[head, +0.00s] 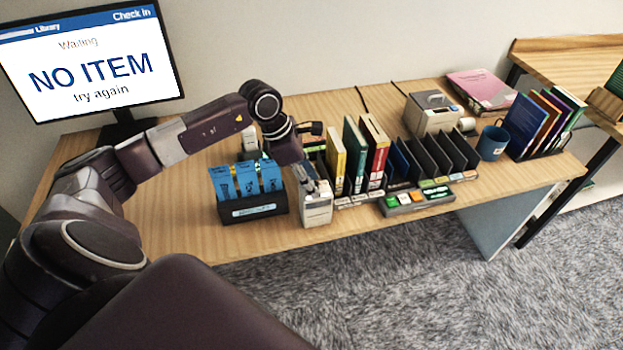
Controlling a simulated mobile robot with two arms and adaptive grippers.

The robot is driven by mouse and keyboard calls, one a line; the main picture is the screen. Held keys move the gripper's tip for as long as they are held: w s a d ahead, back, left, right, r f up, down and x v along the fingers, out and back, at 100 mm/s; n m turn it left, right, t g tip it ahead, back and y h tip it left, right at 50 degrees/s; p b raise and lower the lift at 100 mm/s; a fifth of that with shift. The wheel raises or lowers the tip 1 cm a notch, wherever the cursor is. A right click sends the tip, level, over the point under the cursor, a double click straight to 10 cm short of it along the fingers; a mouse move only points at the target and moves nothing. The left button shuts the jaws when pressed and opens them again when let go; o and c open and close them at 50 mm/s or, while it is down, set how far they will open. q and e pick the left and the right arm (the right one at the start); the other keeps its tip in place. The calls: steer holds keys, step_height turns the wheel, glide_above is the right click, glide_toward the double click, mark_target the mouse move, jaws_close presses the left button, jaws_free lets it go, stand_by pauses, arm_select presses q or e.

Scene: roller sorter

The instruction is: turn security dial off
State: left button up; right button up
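A small light-grey box (317,213) with a label on its front stands at the front edge of the desk. My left gripper (312,186) points down at the top of this box, touching or just above it; I cannot tell which. No security dial can be made out; the gripper covers much of the box's top. The gripper's fingers are too small and dark to show whether they are open or shut. My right gripper is out of view.
A black holder with blue cards (253,209) stands left of the box. Upright books (354,152) and black dividers (430,157) stand to its right. A monitor (90,70) reads "NO ITEM". A printer (432,113) and blue mug (492,143) are farther right. The desk's left part (180,215) is clear.

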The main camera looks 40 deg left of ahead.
arm_select(q)
steer(key=shift+c, duration=0.4)
jaws_close()
steer(key=n+b, duration=0.2)
steer(key=n+t+y+b, duration=0.1)
steer(key=n+b, duration=0.1)
steer(key=n, duration=0.1)
steer(key=shift+d+f+n+y, duration=0.15)
steer(key=shift+n+y, duration=0.15)
steer(key=n+y+b, duration=0.1)
steer(key=n+b, duration=0.1)
steer(key=n, duration=0.1)
steer(key=shift+d+t, duration=0.1)
steer(key=shift+t, duration=0.3)
steer(key=shift+r+n+y+b, duration=0.2)
steer(key=shift+n+y+b, duration=0.4)
steer(key=shift+n, duration=0.4)
steer(key=shift+n, duration=0.3)
